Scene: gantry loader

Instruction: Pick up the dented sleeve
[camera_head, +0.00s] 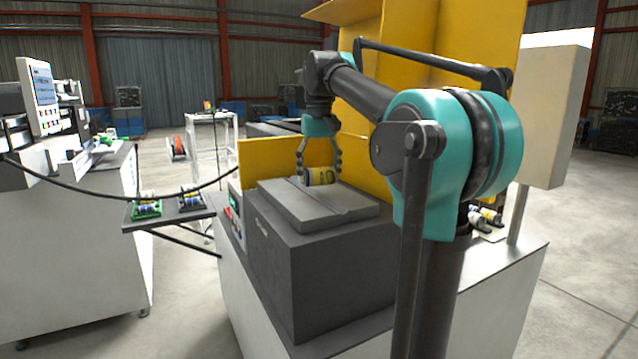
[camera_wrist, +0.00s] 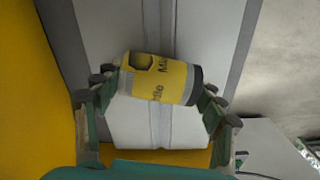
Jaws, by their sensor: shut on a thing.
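The dented sleeve (camera_wrist: 158,78) is a yellow cylinder with dark lettering, a dark hollow in its side and a grey end. In the head view the sleeve (camera_head: 322,176) is at the top of a grey block. My gripper (camera_head: 320,172) points down with its fingers on either side of the sleeve. In the wrist view my gripper (camera_wrist: 160,92) is shut on the sleeve across its two ends. The sleeve lies sideways over the grooved grey top. I cannot tell whether it touches that surface.
The grey block (camera_head: 300,265) stands on a white cabinet with yellow panels (camera_head: 262,156) behind it. At left, a dark shelf (camera_head: 170,215) holds small green and dark holders with parts. A cable (camera_head: 100,191) hangs across the left. Open floor lies between the machines.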

